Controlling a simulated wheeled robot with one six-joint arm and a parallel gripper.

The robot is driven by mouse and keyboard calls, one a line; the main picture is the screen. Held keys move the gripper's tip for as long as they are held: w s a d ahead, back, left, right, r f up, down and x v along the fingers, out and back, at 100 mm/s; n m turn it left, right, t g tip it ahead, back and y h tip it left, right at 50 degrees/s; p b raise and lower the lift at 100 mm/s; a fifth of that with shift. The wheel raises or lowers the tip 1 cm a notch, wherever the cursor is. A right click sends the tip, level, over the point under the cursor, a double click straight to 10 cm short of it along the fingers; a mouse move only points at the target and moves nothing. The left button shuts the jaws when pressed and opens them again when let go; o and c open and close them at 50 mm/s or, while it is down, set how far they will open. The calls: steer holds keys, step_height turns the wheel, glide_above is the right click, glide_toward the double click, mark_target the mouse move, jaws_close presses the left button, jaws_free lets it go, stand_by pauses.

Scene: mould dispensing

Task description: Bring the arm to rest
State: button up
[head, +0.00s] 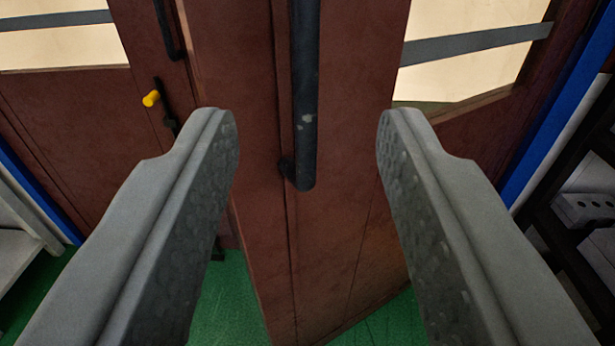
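My gripper (307,135) fills the front of the head view. Its two grey fingers are spread wide apart, with nothing held between them. A black vertical door handle (305,90) shows in the gap between the fingers, on a dark red-brown door (335,240). I cannot tell how far the fingertips are from the handle; no contact shows. The rest of my arm is not visible.
Another red-brown door panel (75,125) stands at the left, with a black handle (168,28) and a yellow knob (151,98). Blue frame posts (550,115) edge the doorway. Shelving (585,208) stands at the right. Green floor (228,300) shows below.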

stand_by(0.3)
steer(key=s+r+n+y, duration=0.1)
steer(key=s+r, duration=0.2)
steer(key=s, duration=0.3)
steer(key=shift+r+g+y, duration=0.3)
steer(key=shift+r, duration=0.05)
